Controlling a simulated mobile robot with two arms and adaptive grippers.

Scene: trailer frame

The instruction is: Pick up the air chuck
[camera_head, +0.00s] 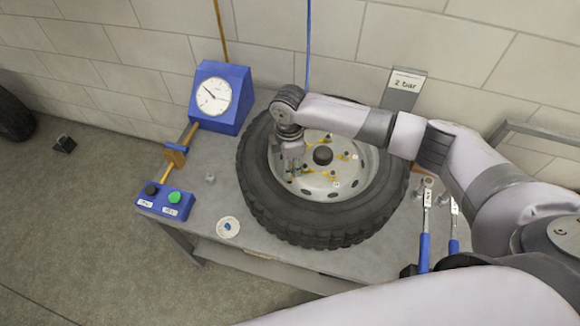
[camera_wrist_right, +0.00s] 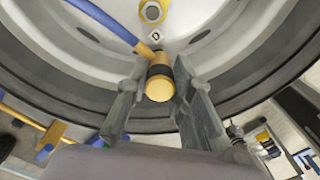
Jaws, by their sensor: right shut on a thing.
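The air chuck (camera_wrist_right: 159,84) is a brass-coloured cylinder with a dark band and a blue hose (camera_wrist_right: 104,18) running to it, seen in the right wrist view. My right gripper (camera_wrist_right: 158,92) is shut on it, one finger on each side. In the head view my right gripper (camera_head: 293,163) is over the left part of the wheel's rim, and hides the chuck there. The wheel (camera_head: 262,190), a black tyre on a pale rim with yellow marks, lies flat on the bench. My left gripper is not in view.
A blue gauge box (camera_head: 232,100) stands at the back left of the bench (camera_head: 215,185). A blue box with green and black buttons (camera_head: 165,200) is at the front left. A round dish (camera_head: 228,228) and blue-handled wrenches (camera_head: 425,240) flank the tyre. A "2 bar" sign (camera_head: 405,85) stands behind.

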